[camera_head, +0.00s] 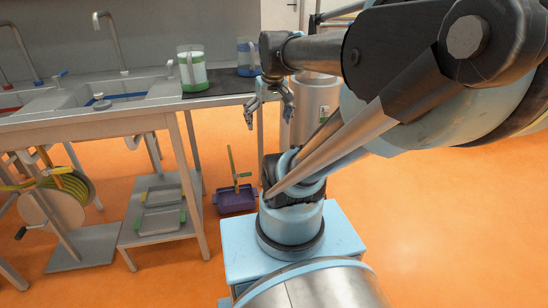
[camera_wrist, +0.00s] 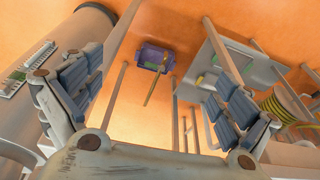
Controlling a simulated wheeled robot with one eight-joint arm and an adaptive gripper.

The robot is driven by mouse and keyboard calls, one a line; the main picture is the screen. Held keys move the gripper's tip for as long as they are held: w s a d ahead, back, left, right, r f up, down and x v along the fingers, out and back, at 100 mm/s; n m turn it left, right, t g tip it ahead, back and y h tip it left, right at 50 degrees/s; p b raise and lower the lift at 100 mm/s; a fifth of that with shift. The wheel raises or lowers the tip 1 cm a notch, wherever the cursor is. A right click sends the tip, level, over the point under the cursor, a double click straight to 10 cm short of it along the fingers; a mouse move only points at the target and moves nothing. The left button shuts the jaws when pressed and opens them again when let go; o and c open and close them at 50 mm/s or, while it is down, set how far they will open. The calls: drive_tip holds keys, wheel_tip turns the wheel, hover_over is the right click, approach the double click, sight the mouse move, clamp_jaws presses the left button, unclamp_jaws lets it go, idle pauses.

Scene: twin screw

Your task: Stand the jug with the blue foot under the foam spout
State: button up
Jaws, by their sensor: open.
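The jug with blue parts (camera_head: 246,58) stands upright on the dark mat near the right end of the counter, in the head view. A jug with green parts (camera_head: 193,70) stands to its left. My gripper (camera_head: 268,108) hangs in front of the counter's right end, lower than the jugs and apart from them. In the wrist view my gripper (camera_wrist: 160,75) is open and empty, with its fingers wide apart and the floor between them. Two tall curved spouts rise behind the sink, one in the middle (camera_head: 113,38) and one at left (camera_head: 22,48); I cannot tell which is the foam spout.
The metal counter holds a sink (camera_head: 60,97) with red and blue valve handles. A grey cylinder (camera_head: 312,105) stands to the right of the counter. A purple bin (camera_head: 236,200) sits on the orange floor, and a hose reel (camera_head: 62,195) is below left. Floor at right is clear.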

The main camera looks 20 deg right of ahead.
drive_tip(key=s+f+m, duration=0.1)
drive_tip(key=s+f, duration=0.6)
drive_tip(key=f, duration=0.2)
drive_tip(key=shift+s+f, duration=0.25)
drive_tip(key=shift+d, duration=0.1)
drive_tip(key=shift+w+f, duration=0.2)
drive_tip(key=shift+w, duration=0.25)
